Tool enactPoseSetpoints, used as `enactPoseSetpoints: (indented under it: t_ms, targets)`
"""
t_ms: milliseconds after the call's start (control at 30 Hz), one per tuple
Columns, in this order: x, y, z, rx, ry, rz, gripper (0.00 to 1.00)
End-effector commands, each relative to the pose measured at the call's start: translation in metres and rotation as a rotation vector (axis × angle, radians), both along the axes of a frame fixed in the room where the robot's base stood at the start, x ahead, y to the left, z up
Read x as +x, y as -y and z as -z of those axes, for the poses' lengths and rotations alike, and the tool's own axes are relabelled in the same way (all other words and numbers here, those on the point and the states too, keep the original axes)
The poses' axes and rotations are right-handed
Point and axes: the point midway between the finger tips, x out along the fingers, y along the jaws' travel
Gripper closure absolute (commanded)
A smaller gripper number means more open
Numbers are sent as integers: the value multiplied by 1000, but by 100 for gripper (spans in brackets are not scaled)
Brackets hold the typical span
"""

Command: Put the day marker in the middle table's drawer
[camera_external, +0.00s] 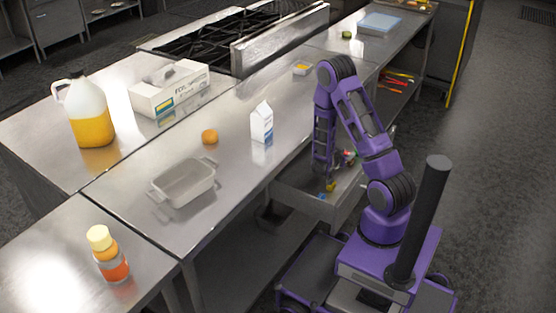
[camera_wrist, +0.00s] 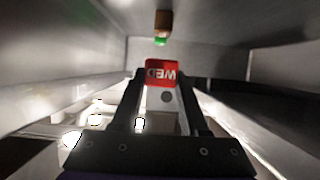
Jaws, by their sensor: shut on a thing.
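The day marker (camera_wrist: 161,72) is a small red block with white "WED" lettering, upside down in the wrist view. My gripper (camera_wrist: 162,88) is shut on it, with a dark finger on each side. In the external view, my arm reaches down into the open drawer (camera_external: 309,206) of the middle table (camera_external: 235,160). My gripper's tips are too small to make out clearly there. In the wrist view, grey drawer walls (camera_wrist: 75,52) rise around the marker. I cannot tell whether the marker touches the drawer floor.
Small coloured things (camera_external: 349,156) lie in the drawer. A brown thing with a green end (camera_wrist: 162,28) is beyond the marker. On the tabletop are a milk carton (camera_external: 261,123), an orange (camera_external: 210,137) and a grey baking dish (camera_external: 184,184).

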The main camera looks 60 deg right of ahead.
Motion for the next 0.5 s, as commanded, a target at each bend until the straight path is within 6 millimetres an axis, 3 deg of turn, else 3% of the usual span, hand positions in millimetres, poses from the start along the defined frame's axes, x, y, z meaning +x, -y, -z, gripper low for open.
enactPoseSetpoints:
  t_ms: [200,500]
  targets:
    - [0,0,33,2,-2,0,100]
    - [0,0,36,0,1,-1,100]
